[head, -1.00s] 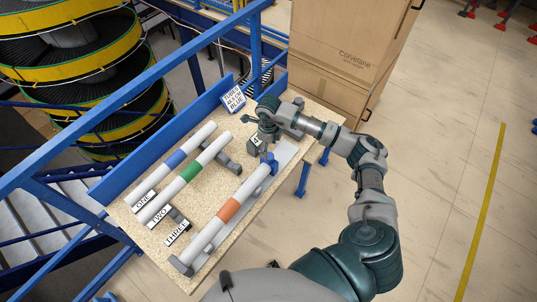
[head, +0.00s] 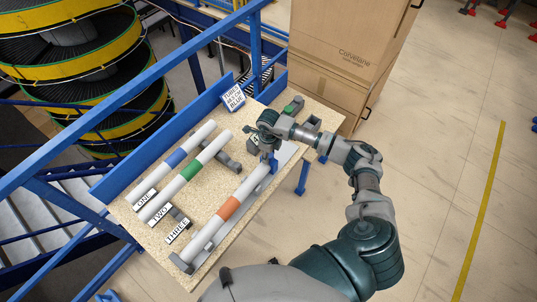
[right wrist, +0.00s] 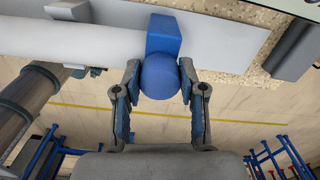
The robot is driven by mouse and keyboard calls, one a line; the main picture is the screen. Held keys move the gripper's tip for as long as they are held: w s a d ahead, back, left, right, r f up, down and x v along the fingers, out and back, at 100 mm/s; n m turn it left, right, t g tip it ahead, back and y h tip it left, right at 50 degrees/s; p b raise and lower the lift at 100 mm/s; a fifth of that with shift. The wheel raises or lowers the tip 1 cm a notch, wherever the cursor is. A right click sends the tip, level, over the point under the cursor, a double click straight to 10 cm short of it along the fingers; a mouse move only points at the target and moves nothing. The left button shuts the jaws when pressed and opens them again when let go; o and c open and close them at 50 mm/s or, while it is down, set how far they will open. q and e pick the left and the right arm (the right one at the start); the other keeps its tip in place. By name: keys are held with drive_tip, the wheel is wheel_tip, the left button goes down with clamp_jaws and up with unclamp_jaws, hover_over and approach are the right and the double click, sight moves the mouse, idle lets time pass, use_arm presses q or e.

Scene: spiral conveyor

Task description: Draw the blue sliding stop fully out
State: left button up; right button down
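The blue sliding stop (head: 272,165) is at the far end of the tube with the orange band (head: 229,208), on the rail labelled THREE. In the right wrist view it is a blue block (right wrist: 165,34) with a round blue knob (right wrist: 160,77). The block sits against the end of the white tube (right wrist: 70,40). My right gripper (head: 268,150) is over the stop. In the right wrist view its fingers (right wrist: 160,85) stand open on either side of the knob, the left one very near it. My left gripper is not in view.
Tubes with blue (head: 176,158) and green (head: 189,170) bands lie left on the speckled table (head: 205,207). A green-topped grey object (head: 292,106) is behind my gripper.

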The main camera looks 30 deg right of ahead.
drive_tip(key=w+d+b, duration=0.2)
drive_tip(key=d+b, duration=0.2)
drive_tip(key=d, duration=0.3)
drive_tip(key=shift+w, duration=0.35)
drive_tip(key=shift+a+r, duration=0.1)
drive_tip(key=c, duration=0.7)
unclamp_jaws()
drive_tip(key=shift+o, duration=0.2)
drive_tip(key=shift+w+d, duration=0.1)
drive_tip(key=shift+d, duration=0.1)
drive_tip(key=shift+d, duration=0.1)
drive_tip(key=shift+d, duration=0.1)
